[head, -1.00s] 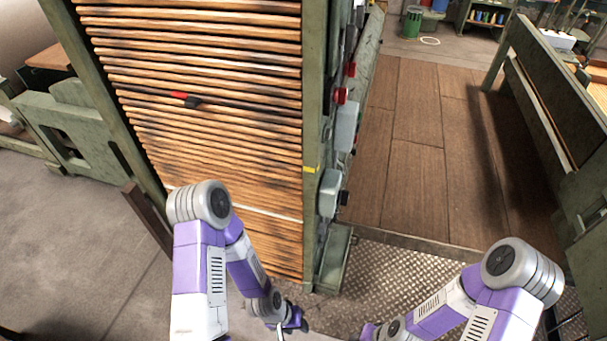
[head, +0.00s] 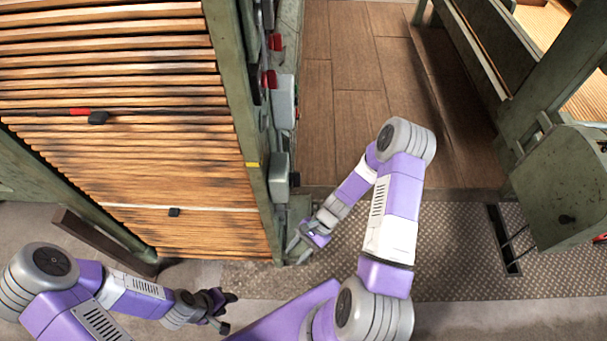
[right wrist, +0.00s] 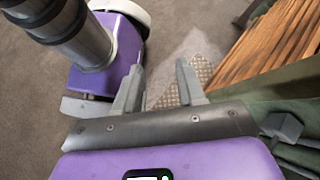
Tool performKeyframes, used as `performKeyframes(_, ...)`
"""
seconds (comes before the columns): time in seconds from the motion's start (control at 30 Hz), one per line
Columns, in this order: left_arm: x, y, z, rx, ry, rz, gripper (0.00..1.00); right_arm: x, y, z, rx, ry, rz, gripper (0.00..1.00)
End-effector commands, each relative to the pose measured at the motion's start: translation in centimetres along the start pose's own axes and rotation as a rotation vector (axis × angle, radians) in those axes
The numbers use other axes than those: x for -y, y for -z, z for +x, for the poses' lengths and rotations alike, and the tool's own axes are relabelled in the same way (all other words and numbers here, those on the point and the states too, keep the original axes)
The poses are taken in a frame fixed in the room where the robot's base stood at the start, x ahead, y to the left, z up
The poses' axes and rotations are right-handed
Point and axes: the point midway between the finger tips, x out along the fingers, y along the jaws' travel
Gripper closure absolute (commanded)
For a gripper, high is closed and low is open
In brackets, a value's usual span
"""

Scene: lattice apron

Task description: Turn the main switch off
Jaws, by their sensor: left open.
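A green panel edge (head: 256,150) stands beside the wooden slats and carries several boxes and red parts, seen nearly edge-on. A taller grey box (head: 283,102) and red handles (head: 269,79) are higher up. I cannot tell which is the main switch or how it is set. My right gripper (head: 297,250) is below the lower grey box, by the panel's foot. In the right wrist view its fingers (right wrist: 158,88) are apart with nothing between them. My left gripper (head: 224,308) is open and empty before the slats.
The slatted wooden stack (head: 120,150) fills the left, with a red and black item on it. A green bench-like frame (head: 560,190) stands at the right.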

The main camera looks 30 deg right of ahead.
Motion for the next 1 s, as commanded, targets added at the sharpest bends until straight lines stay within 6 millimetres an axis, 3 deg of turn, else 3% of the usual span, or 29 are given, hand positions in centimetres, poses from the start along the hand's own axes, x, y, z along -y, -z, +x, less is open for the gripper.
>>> performKeyframes(0.1,-0.3,0.0,-0.8,0.0,0.0,-0.001,0.57,2.8,0.1,-5.7,0.187,0.204,0.225,0.61)
performKeyframes(0.3,-0.6,-0.1,-1.6,0.0,0.0,-0.001,0.57,5.8,0.7,-16.4,0.476,0.532,0.402,0.61)
performKeyframes(0.4,-0.7,-0.1,-1.8,-0.001,0.0,-0.001,0.57,6.1,0.9,-20.6,0.568,0.644,0.42,0.61)
performKeyframes(0.5,-0.7,-0.1,-1.9,-0.001,0.0,-0.001,0.57,6.1,1.0,-23.1,0.622,0.709,0.422,0.61)
performKeyframes(0.63,-0.7,-0.1,-1.9,-0.001,0.0,-0.001,0.57,6.5,0.8,-23.8,0.648,0.737,0.419,0.61)
performKeyframes(1.0,-0.5,0.0,-1.5,-0.001,0.0,-0.001,0.57,10.5,-1.4,-20.6,0.65,0.734,0.419,0.61)
